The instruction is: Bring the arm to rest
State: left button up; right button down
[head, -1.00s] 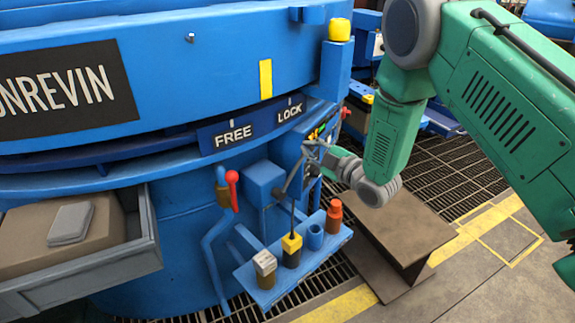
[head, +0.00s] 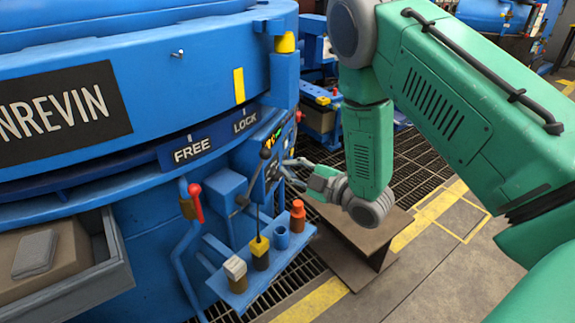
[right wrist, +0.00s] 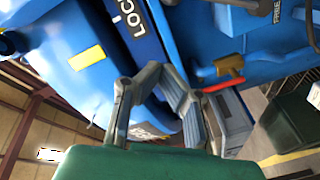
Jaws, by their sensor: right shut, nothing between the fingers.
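My right gripper (head: 290,170) is in front of the blue furnace's control side in the head view. Its fingers point left toward the panel with small coloured lights (head: 273,137). In the right wrist view my right gripper (right wrist: 170,80) is shut and empty, with blue furnace parts beyond it. My right arm is green, bent at the elbow, with its forearm hanging down. The black-knobbed lever (head: 265,154) stands just left of the fingers, with no contact that I can make out. My left gripper is out of view.
The FREE/LOCK plate (head: 193,150) and the red-knobbed handle (head: 195,190) are on the furnace. A blue shelf (head: 245,296) holds several small items. An open grey drawer (head: 118,270) juts out at left. A brown steel beam (head: 335,235) lies below the gripper on grating.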

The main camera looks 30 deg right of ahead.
jog(key=s+a+f+m+g+h+p, duration=0.25)
jog(key=s+f+m+g, duration=0.45)
jog(key=s+f, duration=0.45)
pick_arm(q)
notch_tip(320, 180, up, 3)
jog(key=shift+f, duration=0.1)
pick_arm(e)
jog(key=s+a+f+m+g+h, duration=0.1)
jog(key=s+a+f+m+g, duration=0.1)
jog(key=s, duration=0.8)
jog(key=s+a+f+m+g+h, duration=0.1)
jog(key=s+f+m+g, duration=0.3)
jog(key=s, duration=0.7)
notch_tip(320, 180, down, 2)
jog(key=g, duration=0.3)
jog(key=shift+s+a+f+m+h, duration=0.2)
jog(key=shift+s+a+m+h, duration=0.05)
jog(key=shift+a+m+h, duration=0.15)
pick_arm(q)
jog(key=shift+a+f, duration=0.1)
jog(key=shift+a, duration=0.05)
pick_arm(e)
jog(key=shift+w+a, duration=0.1)
jog(key=shift+a, duration=0.05)
